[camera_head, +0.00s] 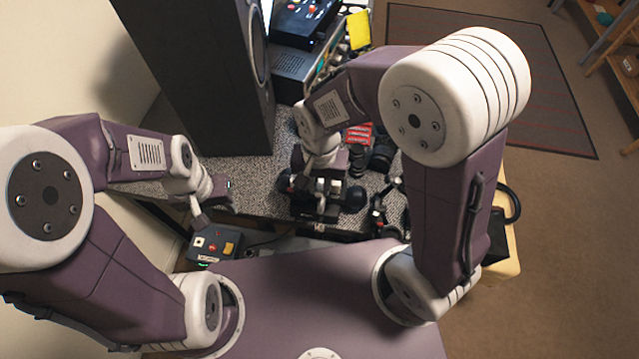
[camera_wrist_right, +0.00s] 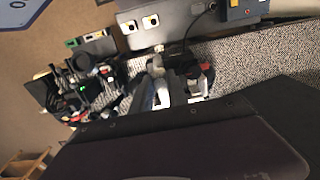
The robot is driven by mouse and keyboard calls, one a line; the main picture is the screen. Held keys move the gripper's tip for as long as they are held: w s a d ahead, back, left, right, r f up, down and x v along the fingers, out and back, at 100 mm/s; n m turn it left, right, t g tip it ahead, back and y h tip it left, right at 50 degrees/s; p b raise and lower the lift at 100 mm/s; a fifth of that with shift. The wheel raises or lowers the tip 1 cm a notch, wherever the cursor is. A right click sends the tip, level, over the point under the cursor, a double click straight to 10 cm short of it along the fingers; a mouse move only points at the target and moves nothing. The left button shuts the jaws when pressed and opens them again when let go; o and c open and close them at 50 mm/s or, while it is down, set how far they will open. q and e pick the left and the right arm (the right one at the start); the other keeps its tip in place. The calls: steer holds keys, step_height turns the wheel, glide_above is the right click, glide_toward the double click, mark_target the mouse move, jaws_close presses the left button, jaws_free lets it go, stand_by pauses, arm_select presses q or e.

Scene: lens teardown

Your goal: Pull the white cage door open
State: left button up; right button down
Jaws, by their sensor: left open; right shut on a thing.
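I cannot make out a white cage or its door in either view. My right gripper (camera_head: 318,208) is low over the speckled table, among dark camera-like parts. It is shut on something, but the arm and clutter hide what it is. In the right wrist view, small white and grey pieces (camera_wrist_right: 163,92) show past a large dark surface that fills the bottom. My left gripper (camera_head: 207,205) is open at the table's left front, just above a dark control box (camera_head: 214,246), apart from my right gripper.
The speckled table (camera_head: 243,185) has a clear patch between my grippers. A tall black speaker (camera_head: 205,70) stands at its back left. A black lens (camera_head: 382,155) and red-labelled item (camera_head: 358,135) lie right of my right gripper. Grey equipment (camera_head: 296,70) stands behind.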

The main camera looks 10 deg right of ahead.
mark_target(321, 182)
steer(key=shift+r, duration=0.1)
stand_by(0.5)
steer(key=r+g+p, duration=0.1)
steer(key=p, duration=0.2)
steer(key=w+r+g+y+p, duration=0.1)
steer(key=r+g+p, duration=0.1)
steer(key=p, duration=0.2)
steer(key=w+r+g+p, duration=0.1)
steer(key=r+p, duration=0.1)
steer(key=p, duration=0.1)
steer(key=shift+d+g+y+p, duration=0.3)
steer(key=shift+d+g, duration=0.05)
steer(key=shift+g, duration=0.05)
steer(key=shift+w+d+r+g+y+p, duration=0.25)
steer(key=shift+w+r+g+p, duration=0.3)
steer(key=shift+g+p, duration=0.45)
steer(key=shift+w, duration=0.15)
steer(key=shift+f, duration=0.1)
